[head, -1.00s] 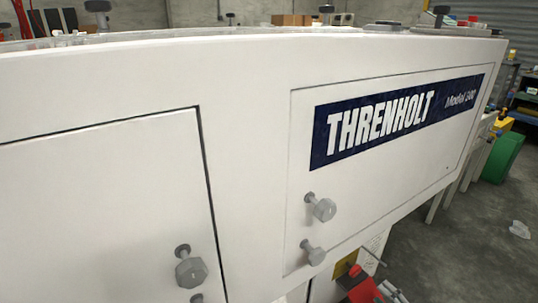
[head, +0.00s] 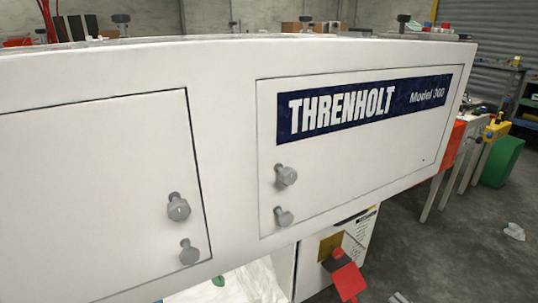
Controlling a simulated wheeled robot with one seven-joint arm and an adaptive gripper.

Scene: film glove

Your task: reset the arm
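My gripper and arm are not in view. The head view is mostly filled by a large white machine housing (head: 235,160) close in front of me. It bears a dark blue sign (head: 362,108) reading THRENHOLT Model 300. Two panels are set in its face, a left one (head: 95,190) and a right one (head: 350,170), each with two grey knobs, such as those at the left panel (head: 179,208) and the right panel (head: 286,176).
Below the housing are a red and dark grey part (head: 346,275) and crumpled white sheeting (head: 240,285). To the right stand an orange object (head: 453,148) and a green bin (head: 503,162). Crumpled clear material (head: 514,231) lies on the floor (head: 440,250), which has open room at right.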

